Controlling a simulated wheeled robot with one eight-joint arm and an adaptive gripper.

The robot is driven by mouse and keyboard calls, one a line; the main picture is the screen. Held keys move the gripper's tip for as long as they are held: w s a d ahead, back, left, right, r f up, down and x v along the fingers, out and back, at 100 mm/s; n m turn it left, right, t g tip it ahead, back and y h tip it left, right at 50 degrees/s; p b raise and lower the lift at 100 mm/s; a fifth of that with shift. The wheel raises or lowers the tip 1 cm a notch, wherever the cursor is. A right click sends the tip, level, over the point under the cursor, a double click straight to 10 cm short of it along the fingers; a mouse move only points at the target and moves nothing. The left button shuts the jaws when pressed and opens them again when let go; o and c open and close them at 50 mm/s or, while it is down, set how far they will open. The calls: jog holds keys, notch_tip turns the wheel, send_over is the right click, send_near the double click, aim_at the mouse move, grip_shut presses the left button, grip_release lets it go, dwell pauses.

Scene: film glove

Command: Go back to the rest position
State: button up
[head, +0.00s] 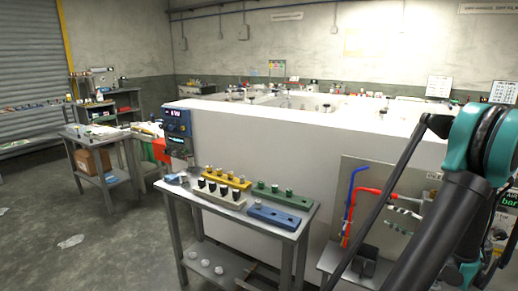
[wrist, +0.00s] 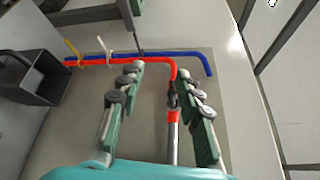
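My gripper (wrist: 160,77) is open, its two green-and-grey fingers spread apart in the wrist view. A red hose (wrist: 130,60) bends down between them to a dark fitting and a metal tube (wrist: 172,145); I cannot see either finger touching them. A blue hose (wrist: 196,60) runs beside the red one. In the head view the blue hose (head: 351,190) and red hose (head: 362,192) sit on a grey panel (head: 375,172). My arm crosses the right side of the head view and partly hides the panel.
A steel table (head: 240,217) left of the panel bears colored blocks with knobs, including a blue one (head: 278,217). A dark open box (wrist: 40,77) stands left in the wrist view. A white partition (head: 260,140) stands behind. Open floor (head: 110,235) lies at left.

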jog(key=a+f+n+g+h, duration=0.1)
jog(key=a+f+n+g, duration=0.2)
jog(key=a, duration=0.8)
jog(key=a+f+n+g+h, duration=0.1)
jog(key=a+n+g, duration=0.25)
jog(key=a, duration=0.75)
jog(key=s+a+f+n+g+h, duration=0.1)
jog(key=s+a+f+n+h, duration=0.1)
jog(key=s, duration=0.5)
jog(key=s+a+f+n+g+h, duration=0.2)
jog(key=s+a+f+n+h, duration=0.1)
jog(key=s+a+n+h, duration=0.1)
jog(key=s+a+n, duration=0.1)
jog(key=s+n, duration=0.1)
jog(key=shift+s+a+n+h, duration=0.3)
jog(key=shift+s+a+n, duration=0.05)
jog(key=shift+s, duration=0.05)
jog(key=shift+d+g, duration=0.1)
jog(key=shift+g, duration=0.15)
